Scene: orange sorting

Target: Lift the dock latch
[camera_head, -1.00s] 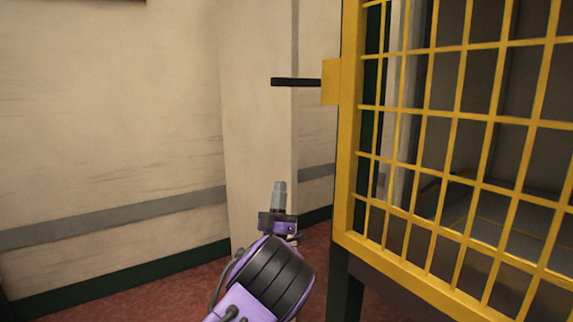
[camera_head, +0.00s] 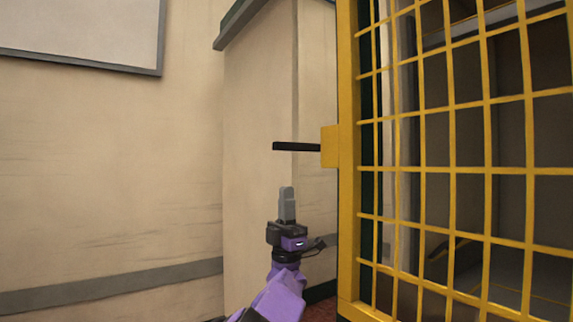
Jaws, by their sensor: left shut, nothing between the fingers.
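The dock latch (camera_head: 297,147) is a dark bar that sticks out level to the left from a yellow block (camera_head: 329,147) on the yellow mesh gate's left post. My left gripper (camera_head: 287,190) is below the latch bar in the picture, pointing up, with its grey fingers together and nothing in them. A gap shows between the fingertips and the bar; how far they are apart in depth I cannot tell. My right gripper is not in view.
The yellow mesh gate (camera_head: 347,226) fills the right side, with a dim space behind it. A pale pillar (camera_head: 252,105) stands behind the latch and my gripper. A framed panel (camera_head: 85,30) hangs on the wall at the upper left.

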